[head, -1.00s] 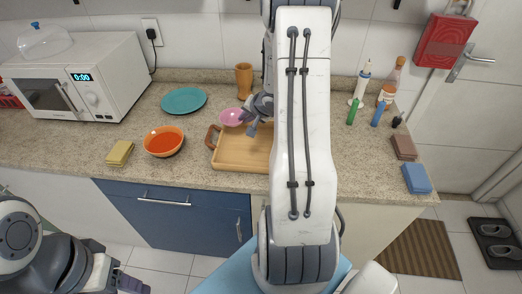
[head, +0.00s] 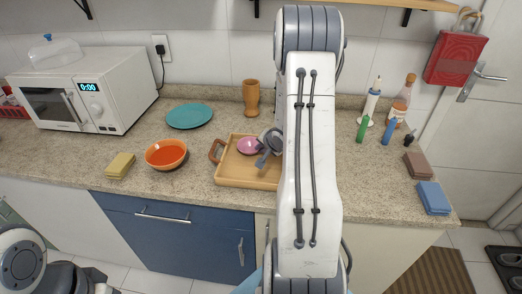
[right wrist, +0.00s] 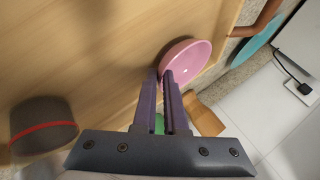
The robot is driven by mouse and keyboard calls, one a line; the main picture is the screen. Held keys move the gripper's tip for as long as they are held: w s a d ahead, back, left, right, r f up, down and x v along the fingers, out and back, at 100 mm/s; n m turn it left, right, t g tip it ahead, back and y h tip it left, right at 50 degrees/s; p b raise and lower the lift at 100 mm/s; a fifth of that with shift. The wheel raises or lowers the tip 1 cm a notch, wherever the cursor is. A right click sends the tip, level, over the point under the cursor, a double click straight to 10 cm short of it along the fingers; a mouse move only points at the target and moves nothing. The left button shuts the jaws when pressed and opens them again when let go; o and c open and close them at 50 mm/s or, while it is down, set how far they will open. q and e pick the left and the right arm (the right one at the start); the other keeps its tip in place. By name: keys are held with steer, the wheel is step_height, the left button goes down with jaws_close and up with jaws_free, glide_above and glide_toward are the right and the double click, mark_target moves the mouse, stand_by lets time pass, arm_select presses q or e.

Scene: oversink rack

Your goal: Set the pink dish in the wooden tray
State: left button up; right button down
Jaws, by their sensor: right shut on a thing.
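The pink dish (head: 246,147) is over the back part of the wooden tray (head: 232,179) in the head view. My right gripper (head: 267,151) is shut on its rim, at the dish's right side. In the right wrist view the fingers (right wrist: 166,80) pinch the near edge of the pink dish (right wrist: 190,58), with the tray's wooden floor (right wrist: 80,50) beside it. I cannot tell whether the dish touches the tray. My right arm hides the tray's right side. My left arm shows at the bottom left; its fingers are not clear.
An orange bowl (head: 166,154) and yellow sponge (head: 120,165) lie left of the tray. A teal plate (head: 190,116) and wooden cup (head: 251,98) stand behind. A grey cup with a red band (right wrist: 43,126) shows in the right wrist view.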

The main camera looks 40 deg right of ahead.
steer(key=c, duration=1.2)
jaws_free()
steer(key=shift+c, duration=0.2)
steer(key=shift+s+r, duration=0.15)
steer(key=shift+r, duration=0.15)
steer(key=p+v, duration=0.3)
steer(key=v, duration=0.8)
steer(key=shift+s, duration=0.2)
steer(key=shift+a+r, duration=0.1)
steer(key=shift+a, duration=0.1)
